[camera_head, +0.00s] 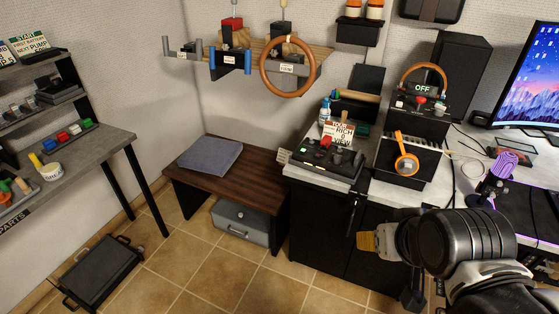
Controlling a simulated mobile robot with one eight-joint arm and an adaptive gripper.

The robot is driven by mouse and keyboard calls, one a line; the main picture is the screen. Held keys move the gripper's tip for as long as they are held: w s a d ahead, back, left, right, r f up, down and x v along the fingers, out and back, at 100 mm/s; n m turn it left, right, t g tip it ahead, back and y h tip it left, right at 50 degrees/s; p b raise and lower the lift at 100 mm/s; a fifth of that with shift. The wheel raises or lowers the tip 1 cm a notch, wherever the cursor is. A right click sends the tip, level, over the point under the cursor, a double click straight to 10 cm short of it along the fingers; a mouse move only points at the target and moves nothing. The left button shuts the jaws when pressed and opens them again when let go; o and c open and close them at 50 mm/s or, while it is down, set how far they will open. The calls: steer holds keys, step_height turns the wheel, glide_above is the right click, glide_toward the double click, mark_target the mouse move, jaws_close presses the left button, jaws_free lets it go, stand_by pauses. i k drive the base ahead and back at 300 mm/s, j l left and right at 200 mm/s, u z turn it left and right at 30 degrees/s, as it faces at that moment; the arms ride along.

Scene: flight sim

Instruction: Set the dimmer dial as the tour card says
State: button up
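The tour card (341,131) stands propped behind a black control panel (325,163) on the grey worktop. The panel carries several small controls, one red and one green. I cannot tell which is the dimmer dial or read any setting. My gripper (370,242) is at the lower right, in front of the dark cabinet, below the worktop and apart from the panel. Its fingers are hard to make out, and I see nothing held.
A wooden steering ring (288,67) hangs at a wall shelf.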

mark_target(337, 160)
steer(key=i+j+z, duration=0.15)
steer(key=i+z, duration=0.2)
steer(key=i+j+z, duration=0.2)
steer(key=z, duration=0.2)
